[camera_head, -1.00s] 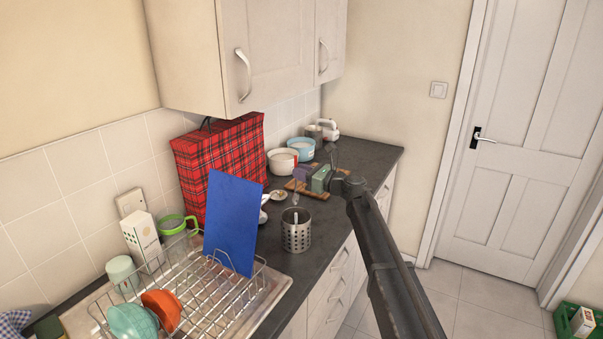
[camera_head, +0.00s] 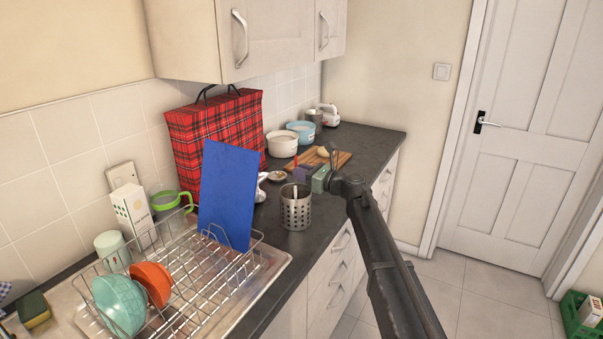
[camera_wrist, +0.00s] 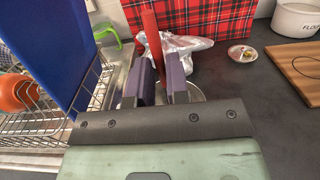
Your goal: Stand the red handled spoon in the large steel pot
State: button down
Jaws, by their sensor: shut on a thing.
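A perforated steel pot (camera_head: 295,212) stands on the counter near its front edge. My gripper (camera_head: 297,176) is over the pot's far side in the head view. It is shut on the red handled spoon, whose red handle (camera_wrist: 152,40) rises above the purple fingers in the wrist view. The red handle also shows thinly in the head view (camera_head: 295,161). A pale narrow piece shows at the pot's mouth; I cannot tell whether it is the spoon's lower part. In the wrist view, part of the pot's rim (camera_wrist: 194,91) shows behind the fingers; the rest is hidden.
A blue board (camera_head: 228,195) stands upright in the wire dish rack (camera_head: 205,300) left of the pot, with bowls. A red tartan bag (camera_head: 215,130) stands behind. White (camera_head: 282,146) and blue pots, a wooden board (camera_head: 338,159) and a small dish (camera_wrist: 243,53) lie beyond.

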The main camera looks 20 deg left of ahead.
jog(key=shift+f, duration=0.1)
jog(key=c, duration=1)
grip_release()
notch_tip(320, 180, up, 8)
jog(key=p, duration=0.8)
